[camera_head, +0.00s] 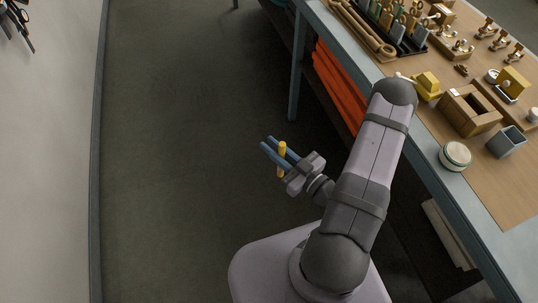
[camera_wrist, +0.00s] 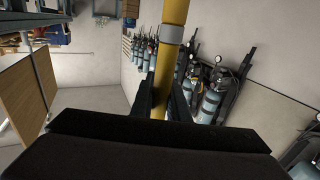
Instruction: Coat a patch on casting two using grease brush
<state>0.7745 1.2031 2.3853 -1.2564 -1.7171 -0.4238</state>
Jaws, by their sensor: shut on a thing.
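My gripper (camera_head: 268,143) is held out over the floor, left of the workbench and well apart from it. It is shut on a yellow rod-like handle, which I take for the grease brush (camera_head: 281,158). The brush stands roughly upright between the fingers. In the wrist view, the yellow handle (camera_wrist: 174,12) has a grey band and passes between the dark fingers; I cannot make out bristles. Several brass-coloured fittings (camera_head: 501,40) stand at the bench's far right. I cannot tell which piece is casting two.
The wooden-topped workbench (camera_head: 513,200) runs along the right. On it are a round pale-lidded tin (camera_head: 455,155), a grey open box (camera_head: 506,142), a wooden box (camera_head: 468,111), a yellow block (camera_head: 427,84) and a dark rack (camera_head: 408,46). Open floor (camera_head: 180,150) lies left.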

